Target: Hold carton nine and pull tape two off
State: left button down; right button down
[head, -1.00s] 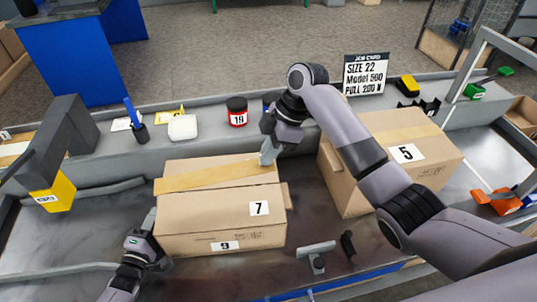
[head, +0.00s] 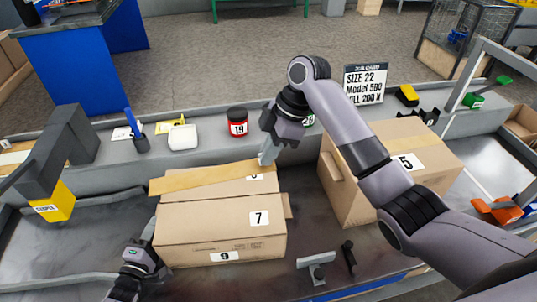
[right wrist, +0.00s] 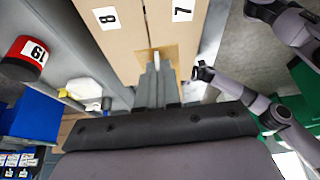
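Carton nine (head: 185,220) is a brown box on the bench, with 9 on its front and 7 and 8 on its top. A tan tape strip (head: 205,179), apparently tape two, spans the top's back part and looks raised; its number does not show. My right gripper (head: 267,158) is at the strip's right end; its fingers are together on the tape, also in the right wrist view (right wrist: 157,80). My left gripper (head: 150,226) is beside the carton's left side; its finger gap is hidden.
Carton five (head: 350,190) stands to the right. A dark tool (head: 348,257) and a grey fixture (head: 317,268) lie in front. A red jar (head: 238,128) and white tub (head: 183,137) stand on the back ledge. A grey-yellow device (head: 52,200) overhangs the left.

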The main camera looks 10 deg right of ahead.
jog(key=shift+r, duration=2.75)
pick_arm(q)
jog(key=c, duration=1)
grip_release()
jog(key=shift+s, duration=0.1)
jog(key=shift+v, duration=0.85)
jog(key=v, duration=1)
jog(key=shift+a, duration=0.1)
